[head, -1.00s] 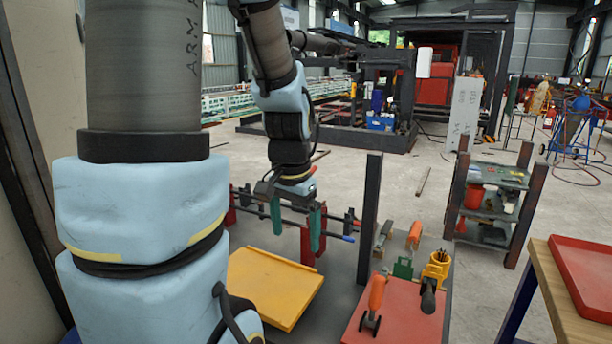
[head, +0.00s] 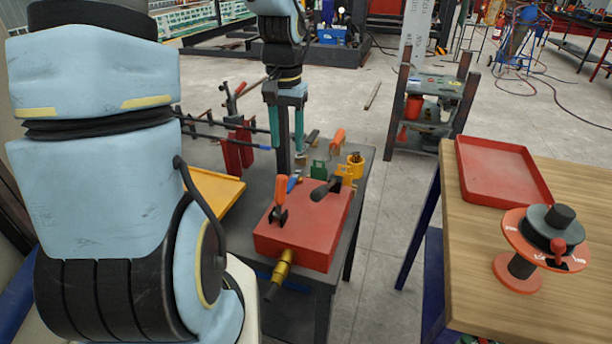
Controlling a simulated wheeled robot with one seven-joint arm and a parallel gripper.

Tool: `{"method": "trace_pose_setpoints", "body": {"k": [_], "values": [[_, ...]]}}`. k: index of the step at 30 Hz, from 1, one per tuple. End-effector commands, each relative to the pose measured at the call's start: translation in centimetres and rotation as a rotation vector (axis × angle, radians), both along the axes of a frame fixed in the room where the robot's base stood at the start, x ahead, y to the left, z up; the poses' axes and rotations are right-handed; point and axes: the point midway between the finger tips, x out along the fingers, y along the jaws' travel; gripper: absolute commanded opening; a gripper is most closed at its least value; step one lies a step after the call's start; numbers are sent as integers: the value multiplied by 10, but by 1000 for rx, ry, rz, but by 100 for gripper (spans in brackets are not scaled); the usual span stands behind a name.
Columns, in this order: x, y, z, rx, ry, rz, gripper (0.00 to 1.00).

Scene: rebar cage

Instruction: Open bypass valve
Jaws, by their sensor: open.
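A red box (head: 300,238) stands on the dark bench. On its top are an orange-handled lever (head: 281,190), standing upright, a small blue handle (head: 293,183), and a black-handled lever (head: 326,190) lying tilted at the right. A brass fitting (head: 283,263) with a dark end sticks out of the box's front. I cannot tell which of these is the bypass valve. My gripper (head: 287,132) points down, open and empty, with two green fingers apart. It is above and behind the red box, in front of the dark post, and appears to touch nothing.
A dark post (head: 283,160) stands close to my gripper. Red clamps with dark rods (head: 238,145) are to its left. A yellow tray (head: 215,190), a green block (head: 318,168) and a yellow cup (head: 355,165) are nearby. A wooden table (head: 480,260) holds a red tray (head: 508,200) and a reel (head: 542,240).

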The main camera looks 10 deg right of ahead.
Motion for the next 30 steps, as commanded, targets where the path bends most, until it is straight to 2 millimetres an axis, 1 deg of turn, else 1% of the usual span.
{"method": "trace_pose_setpoints", "body": {"k": [5,12,18,21,24,30], "values": [[0,-1,-16,2,6,-6,52],[-1,-1,-61,2,8,-7,52],[-1,-2,-92,0,4,-6,52],[0,-2,-101,0,4,-6,52],[0,-1,-106,1,3,-5,52],[0,-1,-108,0,1,-4,52]]}}
